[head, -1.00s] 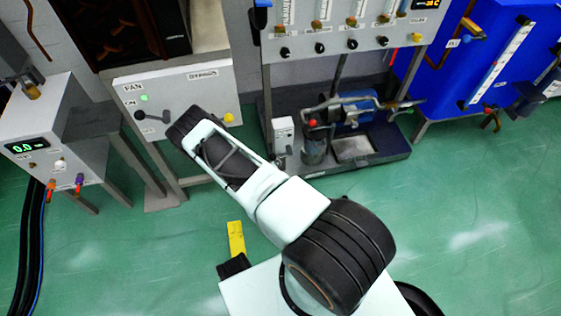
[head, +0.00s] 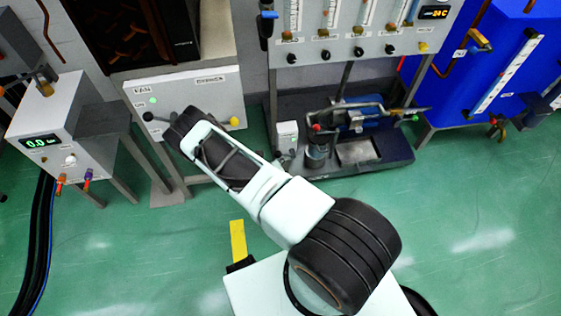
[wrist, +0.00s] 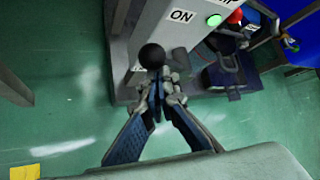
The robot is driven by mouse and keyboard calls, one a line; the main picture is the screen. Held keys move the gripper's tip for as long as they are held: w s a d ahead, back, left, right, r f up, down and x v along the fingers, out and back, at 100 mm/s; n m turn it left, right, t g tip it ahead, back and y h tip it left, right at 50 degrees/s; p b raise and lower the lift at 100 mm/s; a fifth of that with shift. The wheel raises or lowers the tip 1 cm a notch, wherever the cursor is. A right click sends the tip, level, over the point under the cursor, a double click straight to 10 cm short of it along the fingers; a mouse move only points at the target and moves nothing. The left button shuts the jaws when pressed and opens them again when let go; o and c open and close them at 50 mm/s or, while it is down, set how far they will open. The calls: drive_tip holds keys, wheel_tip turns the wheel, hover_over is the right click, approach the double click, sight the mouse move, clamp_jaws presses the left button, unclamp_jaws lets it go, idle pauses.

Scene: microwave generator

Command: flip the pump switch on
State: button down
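The pump switch box is the small white box (head: 287,135) on the dark skid in the head view. In the wrist view its face (wrist: 188,32) shows an ON label and a lit green lamp (wrist: 214,20). The switch's black ball knob (wrist: 152,56) stands out below and left of the label. My gripper (wrist: 160,92) looks shut, its fingertips drawn together just below the knob, apparently empty. Whether the tips touch the knob or its stem is unclear. In the head view my arm hides the gripper.
A FAN and BYPASS panel (head: 190,98) with a lit green lamp stands behind my arm. The skid (head: 385,153) carries a blue pump (head: 352,116) and piping. A grey readout box (head: 62,130) is at left, a blue tank (head: 480,70) at right. Green floor is open in front.

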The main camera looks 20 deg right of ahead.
drive_tip(key=shift+w+r, duration=0.25)
drive_tip(key=shift+r, duration=0.1)
idle(0.3)
